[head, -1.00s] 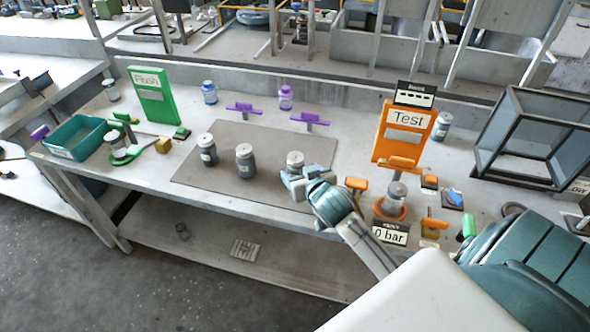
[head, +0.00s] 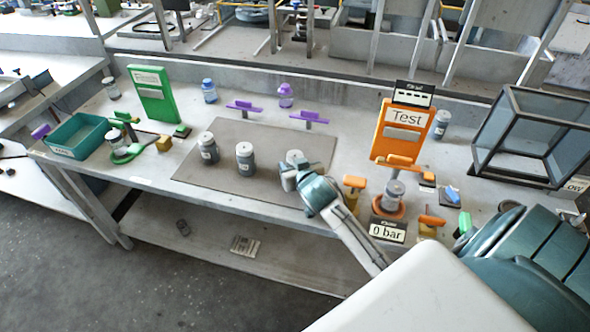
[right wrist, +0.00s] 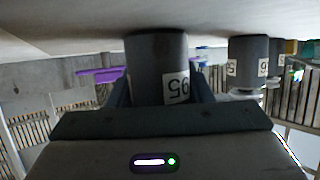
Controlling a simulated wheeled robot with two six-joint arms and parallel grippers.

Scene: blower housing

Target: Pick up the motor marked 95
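The motor marked 95 (right wrist: 157,65) is a dark grey cylinder with a white label, upside down in the right wrist view. In the head view its pale lid (head: 295,157) shows at the mat's right part, its body mostly hidden by my right gripper (head: 289,178). In the right wrist view the fingers of my right gripper (right wrist: 160,92) lie on both sides of the motor, very close to it. Whether they press on it I cannot tell. The motor appears to stand on the surface. My left gripper is not in view.
Two similar motors (head: 207,148) (head: 245,158) stand left on the grey mat (head: 215,184). An orange Test stand (head: 402,130) with a motor in its base (head: 393,195) is to the right. A green stand (head: 153,95) and teal bin (head: 76,137) are at left.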

